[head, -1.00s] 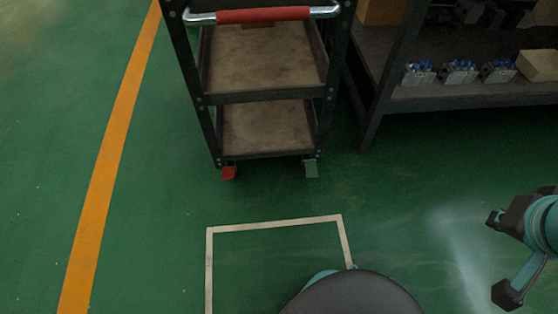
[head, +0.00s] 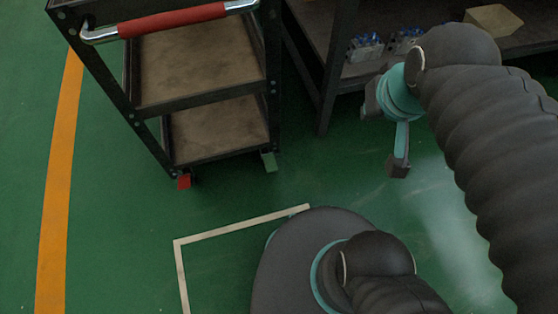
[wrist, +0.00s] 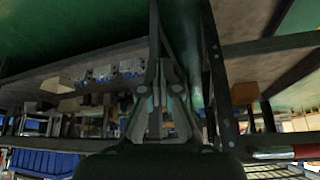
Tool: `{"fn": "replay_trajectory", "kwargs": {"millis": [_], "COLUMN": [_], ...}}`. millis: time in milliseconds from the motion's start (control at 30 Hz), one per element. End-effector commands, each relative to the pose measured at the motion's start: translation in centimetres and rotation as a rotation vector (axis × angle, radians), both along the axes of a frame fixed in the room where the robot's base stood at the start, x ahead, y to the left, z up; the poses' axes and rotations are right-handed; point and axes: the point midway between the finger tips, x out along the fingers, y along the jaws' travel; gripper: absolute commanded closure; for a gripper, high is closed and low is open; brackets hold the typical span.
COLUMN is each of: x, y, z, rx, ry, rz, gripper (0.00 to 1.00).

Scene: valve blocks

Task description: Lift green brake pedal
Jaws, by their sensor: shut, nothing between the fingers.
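The green brake pedal (head: 269,162) is a small flat tab at the foot of the cart's right front leg, just above the floor in the head view. A matching red pedal (head: 184,181) is at the left front leg. My arm reaches in from the right, and its teal end is right of the green pedal, with a clear gap between them. My gripper (wrist: 160,70) shows in the wrist view with its fingers together and nothing between them. I cannot make out the green pedal in the wrist view.
The black cart has brown shelves (head: 200,65) and a red-sleeved handle (head: 172,19). A dark rack (head: 325,90) stands to its right, close to my arm, with valve blocks (head: 366,46) and a box (head: 493,18). Green floor is open in front, with a pale taped outline (head: 240,224).

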Motion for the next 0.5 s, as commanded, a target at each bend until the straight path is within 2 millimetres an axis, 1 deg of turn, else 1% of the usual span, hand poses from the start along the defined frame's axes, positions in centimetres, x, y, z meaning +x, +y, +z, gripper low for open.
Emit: {"fn": "replay_trajectory", "kwargs": {"millis": [133,233,367,500], "x": [0.7,1.9,4.2,7.0], "y": [0.2,0.8,1.4,1.9], "z": [-0.4,-1.1,-2.6,-4.5], "rx": [0.019,0.049,0.110,0.184], "ry": [0.031,0.086,0.183,0.291], "rz": [-0.010,-0.024,-0.061,-0.108], "gripper": [1.00,1.00,1.00,1.00]}}
